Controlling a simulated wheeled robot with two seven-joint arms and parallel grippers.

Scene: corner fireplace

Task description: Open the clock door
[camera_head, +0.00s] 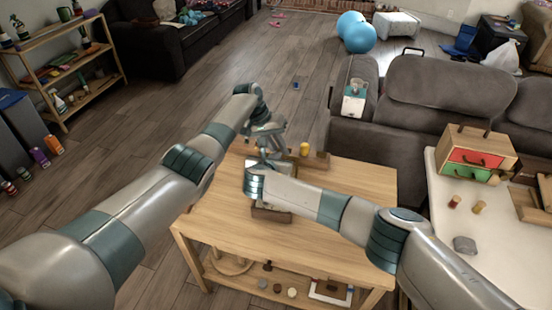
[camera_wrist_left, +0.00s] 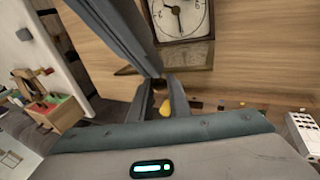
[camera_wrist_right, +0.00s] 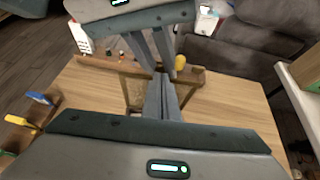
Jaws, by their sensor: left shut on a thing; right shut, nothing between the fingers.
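The clock shows at the top of the left wrist view, with a pale dial (camera_wrist_left: 180,17), dark hands and a dark wooden frame. My left gripper (camera_wrist_left: 161,86) is just below it in that view, its fingers closed around a small brown part that I cannot clearly identify. My right gripper (camera_wrist_right: 166,78) is shut and empty, its fingertips close to my left gripper's. In the head view my arms largely cover the clock; a brown-edged box (camera_head: 271,214) shows below my right wrist.
The wooden table (camera_head: 222,222) has bare room at its front and right. A yellow object (camera_head: 304,149) stands near the grippers, beside a brown wooden piece (camera_head: 316,161). A grey sofa (camera_head: 432,98) is behind, and a white table (camera_head: 467,213) with a small drawer cabinet (camera_head: 476,151) at right.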

